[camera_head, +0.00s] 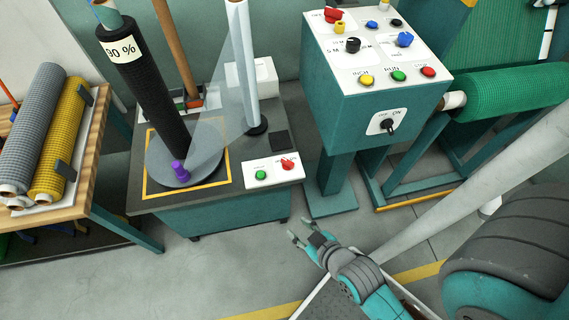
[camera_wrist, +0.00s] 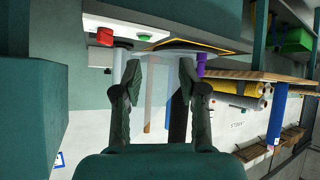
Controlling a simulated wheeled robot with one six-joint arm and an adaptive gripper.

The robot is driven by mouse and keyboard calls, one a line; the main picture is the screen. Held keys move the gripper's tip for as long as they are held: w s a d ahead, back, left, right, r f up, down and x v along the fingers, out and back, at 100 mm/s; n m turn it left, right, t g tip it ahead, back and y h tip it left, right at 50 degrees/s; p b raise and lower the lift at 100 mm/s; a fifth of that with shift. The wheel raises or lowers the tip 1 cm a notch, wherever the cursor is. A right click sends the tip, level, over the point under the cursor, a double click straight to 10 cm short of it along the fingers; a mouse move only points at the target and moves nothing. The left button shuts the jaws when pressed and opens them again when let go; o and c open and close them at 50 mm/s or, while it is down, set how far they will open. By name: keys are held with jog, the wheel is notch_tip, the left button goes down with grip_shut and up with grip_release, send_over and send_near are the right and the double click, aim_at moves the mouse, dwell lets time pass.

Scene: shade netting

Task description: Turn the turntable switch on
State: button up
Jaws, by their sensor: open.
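The turntable (camera_head: 211,143) is a grey disc on a dark bench, with a black net roll (camera_head: 150,90) standing on it. At the bench's front right corner is a white control box (camera_head: 258,181) with a green button (camera_head: 261,175) and a red knob (camera_head: 288,164). In the wrist view the box (camera_wrist: 125,22) is at the top, appearing inverted, with the red knob (camera_wrist: 105,36) and green button (camera_wrist: 144,38). My gripper (camera_head: 299,231) is open and empty, in front of the bench and apart from the box. Its open fingers (camera_wrist: 161,78) also show in the wrist view.
A teal control cabinet (camera_head: 375,110) with several buttons and a black OFF/ON rotary switch (camera_head: 388,126) stands right of the bench. A green net roll (camera_head: 515,92) lies further right. A wooden table (camera_head: 85,150) with net rolls is at left. The floor before the bench is clear.

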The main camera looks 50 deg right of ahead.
jog(key=w+d+f+g, duration=0.2)
jog(key=w+d+f, duration=0.15)
jog(key=w, duration=0.25)
jog(key=n+g+y, duration=0.2)
jog(key=n+g, duration=0.1)
jog(key=g, duration=0.1)
send_near(288, 161)
jog(key=x, duration=0.9)
jog(key=shift+f, duration=0.25)
grip_shut()
